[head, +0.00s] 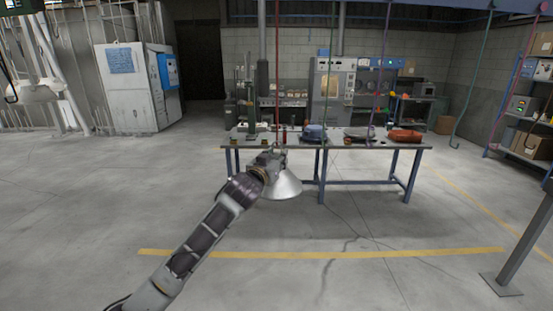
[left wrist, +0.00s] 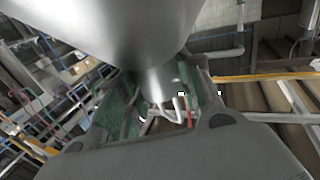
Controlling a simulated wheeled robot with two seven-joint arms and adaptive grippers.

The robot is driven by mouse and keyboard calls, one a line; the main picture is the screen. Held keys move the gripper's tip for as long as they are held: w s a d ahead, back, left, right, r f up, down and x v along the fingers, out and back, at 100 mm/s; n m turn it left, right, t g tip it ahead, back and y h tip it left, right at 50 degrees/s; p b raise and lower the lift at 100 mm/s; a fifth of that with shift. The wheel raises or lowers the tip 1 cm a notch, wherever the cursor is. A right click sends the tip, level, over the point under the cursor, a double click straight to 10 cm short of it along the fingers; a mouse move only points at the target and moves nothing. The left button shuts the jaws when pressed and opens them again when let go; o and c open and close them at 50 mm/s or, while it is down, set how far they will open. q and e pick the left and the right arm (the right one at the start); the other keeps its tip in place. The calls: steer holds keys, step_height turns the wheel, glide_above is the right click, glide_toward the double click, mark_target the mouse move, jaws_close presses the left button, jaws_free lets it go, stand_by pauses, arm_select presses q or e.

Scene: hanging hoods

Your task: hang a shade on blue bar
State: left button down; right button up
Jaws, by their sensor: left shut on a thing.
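A pale grey metal cone shade (head: 283,186) hangs wide end down from my left gripper (head: 270,158), in front of the table. The left gripper is shut on the shade's narrow top. In the left wrist view the shade (left wrist: 115,28) fills the upper part, with its neck between the green-padded fingers of the gripper (left wrist: 155,100). A thin blue-violet bar (head: 384,65) hangs from above, right of the shade and apart from it; its lower end is hard to make out against the table. My right gripper is not in view.
A red bar (head: 277,70) hangs close by the gripper, and a green bar (head: 329,70) hangs between it and the blue-violet one. Teal (head: 470,80) and pink (head: 521,75) hooked bars hang farther right. A blue-legged table (head: 350,145) stands behind. The floor is clear in front.

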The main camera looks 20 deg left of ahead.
arm_select(q)
steer(key=shift+w+a+p, duration=0.15)
steer(key=shift+w+a, duration=0.05)
steer(key=shift+w, duration=0.5)
steer(key=shift+w+a+p, duration=0.2)
steer(key=shift+w+a, duration=0.05)
steer(key=shift+w, duration=0.5)
steer(key=shift+w+a+p, duration=0.15)
steer(key=shift+w+a, duration=0.05)
steer(key=shift+w, duration=0.5)
stand_by(0.4)
steer(key=shift+f+b, duration=0.65)
steer(key=shift+f, duration=0.65)
stand_by(1.2)
steer(key=c, duration=0.9)
jaws_free()
steer(key=shift+s, duration=0.1)
steer(key=shift+s+a, duration=0.15)
steer(key=shift+s, duration=1.8)
steer(key=shift+s+a, duration=0.15)
steer(key=shift+s, duration=1.85)
steer(key=shift+s+a, duration=0.15)
steer(key=shift+s, duration=1.8)
